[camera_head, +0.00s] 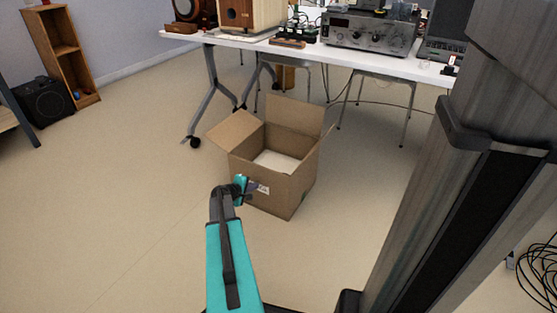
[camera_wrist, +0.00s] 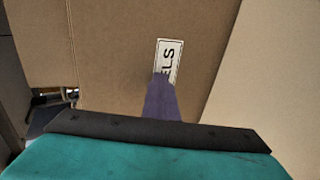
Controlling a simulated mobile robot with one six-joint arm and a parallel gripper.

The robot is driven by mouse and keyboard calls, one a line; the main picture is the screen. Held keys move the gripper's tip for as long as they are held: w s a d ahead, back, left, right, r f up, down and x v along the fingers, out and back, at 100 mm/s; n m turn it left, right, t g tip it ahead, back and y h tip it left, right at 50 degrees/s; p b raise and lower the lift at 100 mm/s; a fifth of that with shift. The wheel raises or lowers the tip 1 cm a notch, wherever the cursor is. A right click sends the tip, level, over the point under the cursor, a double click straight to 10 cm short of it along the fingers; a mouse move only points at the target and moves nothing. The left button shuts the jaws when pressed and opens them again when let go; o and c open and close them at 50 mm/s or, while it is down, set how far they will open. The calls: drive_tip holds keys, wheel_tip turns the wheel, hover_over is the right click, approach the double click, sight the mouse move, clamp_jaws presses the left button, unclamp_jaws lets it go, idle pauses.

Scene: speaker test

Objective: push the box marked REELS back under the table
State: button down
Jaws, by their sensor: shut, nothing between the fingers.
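The cardboard box (camera_head: 295,187) stands on the floor in front of the white table (camera_head: 342,56), with its top flaps open and something pale inside. In the wrist view its brown side (camera_wrist: 115,65) fills much of the picture, with a white label (camera_wrist: 169,58) on it. The letters "ELS" show on the label; the rest is hidden behind my gripper. My gripper (camera_head: 252,187) is shut and empty, at the box's near left side, close in front of the label. I cannot tell whether the fingertips touch the cardboard. My gripper also shows in the wrist view (camera_wrist: 162,84).
The table has wheeled legs (camera_head: 193,141), with stools (camera_head: 376,100) beneath it. Electronic equipment (camera_head: 369,31) stands on top. A wooden shelf (camera_head: 64,50) and a black speaker (camera_head: 43,102) are at the far left. Black cable (camera_head: 540,270) lies at the lower right. The floor left of the box is clear.

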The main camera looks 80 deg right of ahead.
sight(258, 182)
drive_tip(key=shift+s+d+p, duration=0.25)
drive_tip(key=shift+d+p, duration=0.05)
drive_tip(key=shift+d, duration=0.6)
drive_tip(key=shift+s+d+p, duration=0.25)
drive_tip(key=shift+d+p, duration=0.05)
drive_tip(key=shift+d, duration=0.6)
drive_tip(key=shift+s+d+p, duration=0.45)
drive_tip(key=shift+s+d, duration=0.35)
drive_tip(key=shift+d, duration=2.3)
drive_tip(key=shift+s+d+p, duration=0.4)
drive_tip(key=shift+s+d, duration=0.45)
drive_tip(key=shift+d, duration=2.3)
drive_tip(key=shift+s+d+p, duration=0.45)
drive_tip(key=shift+s+d, duration=0.35)
drive_tip(key=shift+d, duration=2.3)
drive_tip(key=shift+w+a+b, duration=0.3)
drive_tip(key=shift+a+b, duration=0.1)
drive_tip(key=shift+a, duration=0.75)
drive_tip(key=shift+w+a+b, duration=0.3)
drive_tip(key=shift+a+b, duration=0.15)
drive_tip(key=shift+a, duration=0.7)
drive_tip(key=shift+w+a+b, duration=0.3)
drive_tip(key=shift+a+b, duration=0.1)
drive_tip(key=shift+a, duration=0.75)
drive_tip(key=shift+w+a, duration=0.15)
drive_tip(key=shift+a, duration=0.3)
